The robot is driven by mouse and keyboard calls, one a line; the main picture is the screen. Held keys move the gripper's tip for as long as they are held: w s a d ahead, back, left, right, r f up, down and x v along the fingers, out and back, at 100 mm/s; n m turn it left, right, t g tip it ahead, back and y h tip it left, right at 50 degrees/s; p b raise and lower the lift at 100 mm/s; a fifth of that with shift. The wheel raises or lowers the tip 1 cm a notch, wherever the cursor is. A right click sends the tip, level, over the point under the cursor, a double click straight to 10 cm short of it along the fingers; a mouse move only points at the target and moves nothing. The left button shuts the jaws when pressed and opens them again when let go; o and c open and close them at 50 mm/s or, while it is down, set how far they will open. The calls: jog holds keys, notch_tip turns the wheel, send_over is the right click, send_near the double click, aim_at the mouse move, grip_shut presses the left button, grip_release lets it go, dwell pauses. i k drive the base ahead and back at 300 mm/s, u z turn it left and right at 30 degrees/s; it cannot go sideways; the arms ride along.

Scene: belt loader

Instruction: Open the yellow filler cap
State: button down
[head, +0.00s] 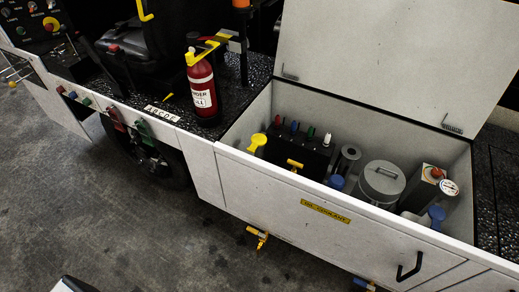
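The yellow filler cap (258,141) is most likely the yellow piece at the left end of the open white service compartment (228,158). It stands upright beside a dark block with coloured knobs, and its base is partly hidden by the compartment's front wall. I cannot make out whether it is seated or loose. My gripper is not in view. A small pale and dark piece at the bottom left edge may be part of my arm.
The compartment lid (395,55) stands raised. Inside are a yellow T-handle (295,164), a grey canister (383,182), blue caps (337,182) and a gauge (449,188). A red extinguisher (202,90) stands left of the compartment. A yellow valve (258,236) protrudes below. The floor (125,235) at left is clear.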

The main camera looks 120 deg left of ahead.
aim_at(258, 139)
jog(key=u, duration=0.25)
jog(key=k, duration=0.2)
jog(key=u, duration=2.9)
jog(key=k, duration=0.25)
jog(key=u, duration=1.7)
jog(key=i, duration=0.35)
jog(key=z, duration=0.05)
